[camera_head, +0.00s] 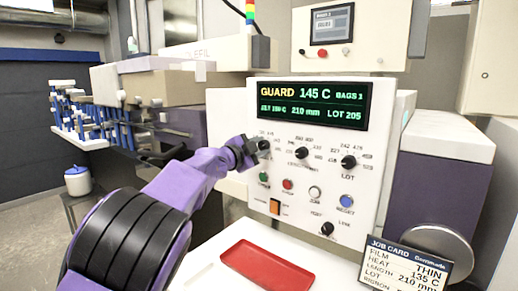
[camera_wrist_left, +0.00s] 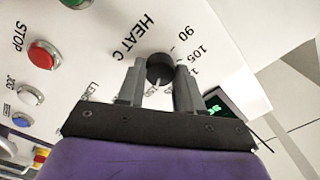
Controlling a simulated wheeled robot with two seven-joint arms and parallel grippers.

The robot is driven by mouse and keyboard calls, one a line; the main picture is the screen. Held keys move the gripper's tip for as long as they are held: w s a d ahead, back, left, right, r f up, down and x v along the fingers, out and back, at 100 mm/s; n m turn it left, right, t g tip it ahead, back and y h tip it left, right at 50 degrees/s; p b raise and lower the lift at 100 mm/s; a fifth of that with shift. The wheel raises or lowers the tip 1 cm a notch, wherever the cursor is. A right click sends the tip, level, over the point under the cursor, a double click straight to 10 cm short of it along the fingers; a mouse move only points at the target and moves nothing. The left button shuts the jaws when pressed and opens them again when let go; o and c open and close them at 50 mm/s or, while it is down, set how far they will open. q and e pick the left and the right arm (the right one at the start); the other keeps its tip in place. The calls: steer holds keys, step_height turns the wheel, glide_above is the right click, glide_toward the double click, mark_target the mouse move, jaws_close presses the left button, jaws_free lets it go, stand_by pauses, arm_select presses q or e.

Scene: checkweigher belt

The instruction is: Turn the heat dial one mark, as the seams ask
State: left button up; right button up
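The heat dial (camera_wrist_left: 160,68) is a round black knob on the white panel, with HEAT C and marks such as 90 and 105 around it. My left gripper (camera_head: 250,149) is at this dial, at the panel's upper left. In the left wrist view, its two grey fingers (camera_wrist_left: 160,78) stand on either side of the knob and appear to touch it. The fingers hide part of the scale. The display (camera_head: 314,104) reads GUARD, 145 C, 210 mm and LOT 205. The job card (camera_head: 405,266) reads FILM THIN, HEAT 135 C, LENGTH 210 mm. My right gripper is not in view.
Close by are the length dial (camera_head: 301,152), the LOT dial (camera_head: 348,170), a red stop button (camera_wrist_left: 44,54), a blue reset button (camera_head: 347,201) and an orange switch (camera_head: 275,206). A red tray (camera_head: 268,268) lies on the white surface below the panel.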

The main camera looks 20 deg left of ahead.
arm_select(q)
steer(key=o, duration=0.4)
steer(key=shift+s, duration=0.2)
steer(key=b+v, duration=0.4)
steer(key=v, duration=0.6)
steer(key=shift+s+a, duration=0.1)
